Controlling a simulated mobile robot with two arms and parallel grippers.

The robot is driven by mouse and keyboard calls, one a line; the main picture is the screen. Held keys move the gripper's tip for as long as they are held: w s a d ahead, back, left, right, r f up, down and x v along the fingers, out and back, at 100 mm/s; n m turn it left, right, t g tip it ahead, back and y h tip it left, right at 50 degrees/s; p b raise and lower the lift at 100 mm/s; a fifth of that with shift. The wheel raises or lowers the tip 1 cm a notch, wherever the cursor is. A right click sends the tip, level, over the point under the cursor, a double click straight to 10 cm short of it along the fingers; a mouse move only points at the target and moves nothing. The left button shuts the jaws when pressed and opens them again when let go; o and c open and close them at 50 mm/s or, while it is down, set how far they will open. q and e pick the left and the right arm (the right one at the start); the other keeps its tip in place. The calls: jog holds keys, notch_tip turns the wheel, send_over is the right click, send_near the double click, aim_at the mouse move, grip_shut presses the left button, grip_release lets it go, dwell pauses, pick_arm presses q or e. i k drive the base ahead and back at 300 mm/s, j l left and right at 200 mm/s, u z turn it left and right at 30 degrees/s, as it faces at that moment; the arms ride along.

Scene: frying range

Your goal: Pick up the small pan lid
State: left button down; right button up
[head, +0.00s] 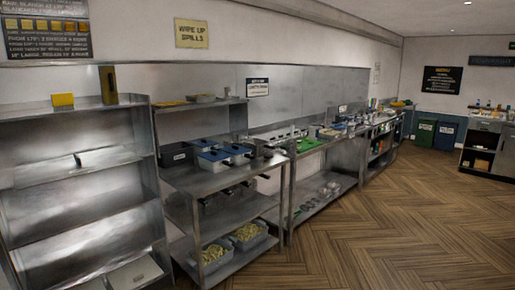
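I cannot clearly make out a small pan lid in the head view. A small dark upright piece (77,159), perhaps a handle, stands on the middle shelf of the steel rack at the left; any lid under it blends into the metal. A small dark piece (138,276) also shows on a pale flat item low in the same rack. Two blue-topped containers (214,156) sit on the steel table right of the rack; I cannot tell whether their tops are lids. Neither of my grippers is in view.
The steel rack (75,210) stands at the near left, with a yellow block (63,100) on top. Tubs of fries (247,236) sit under the steel table. A long counter (340,135) with green boards runs back along the wall. The wooden floor (400,220) at the right is clear.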

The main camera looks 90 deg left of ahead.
aim_at(30, 175)
jog(key=u, duration=4.05)
jog(key=i, duration=0.7)
jog(key=j+u, duration=0.05)
